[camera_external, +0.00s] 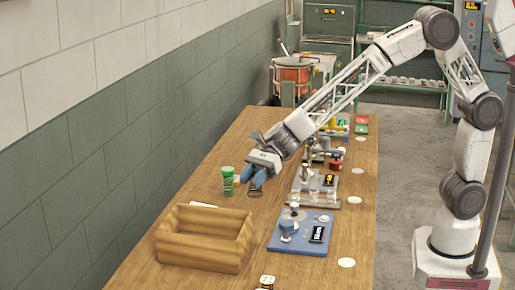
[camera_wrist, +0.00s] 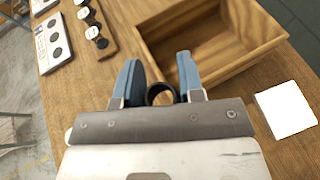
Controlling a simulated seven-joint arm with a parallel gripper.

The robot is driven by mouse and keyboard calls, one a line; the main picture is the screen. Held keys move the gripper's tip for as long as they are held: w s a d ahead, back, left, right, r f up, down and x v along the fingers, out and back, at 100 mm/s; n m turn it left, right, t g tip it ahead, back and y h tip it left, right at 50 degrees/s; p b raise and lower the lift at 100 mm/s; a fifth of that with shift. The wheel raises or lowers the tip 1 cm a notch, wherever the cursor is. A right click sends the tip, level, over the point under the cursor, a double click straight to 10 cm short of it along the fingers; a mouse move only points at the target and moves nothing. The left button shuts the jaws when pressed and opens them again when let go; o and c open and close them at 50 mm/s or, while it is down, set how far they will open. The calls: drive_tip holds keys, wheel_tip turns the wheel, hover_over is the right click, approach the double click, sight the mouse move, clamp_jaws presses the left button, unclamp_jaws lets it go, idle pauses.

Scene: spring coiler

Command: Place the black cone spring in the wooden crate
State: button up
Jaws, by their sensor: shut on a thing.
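My gripper (camera_external: 258,178) is above the wooden table, to the upper right of the wooden crate (camera_external: 203,253) in the external view. Its two blue fingers point down. In the wrist view the gripper (camera_wrist: 160,95) is shut on the black cone spring (camera_wrist: 151,91), which shows as a dark ring between the fingers. The spring (camera_external: 255,192) also shows below the fingertips in the external view. The crate (camera_wrist: 262,43) lies just beyond the fingers in the wrist view. Its visible inside is empty.
A green can (camera_external: 228,181) stands left of my gripper. A blue machine plate (camera_external: 300,237) and a grey one (camera_external: 312,202) lie to the right of the crate. A white square (camera_wrist: 285,110) lies beside the crate. A small jar (camera_external: 267,282) stands at the front.

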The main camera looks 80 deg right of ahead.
drive_tip(key=w+a, duration=0.4)
drive_tip(key=w, duration=0.6)
drive_tip(key=shift+a+f, duration=0.4)
drive_tip(key=shift+f, duration=0.05)
drive_tip(key=shift+f, duration=0.1)
drive_tip(key=shift+f, duration=1.7)
drive_tip(key=shift+f, duration=0.6)
drive_tip(key=o, duration=0.9)
drive_tip(key=shift+o, duration=0.2)
drive_tip(key=shift+r, duration=0.2)
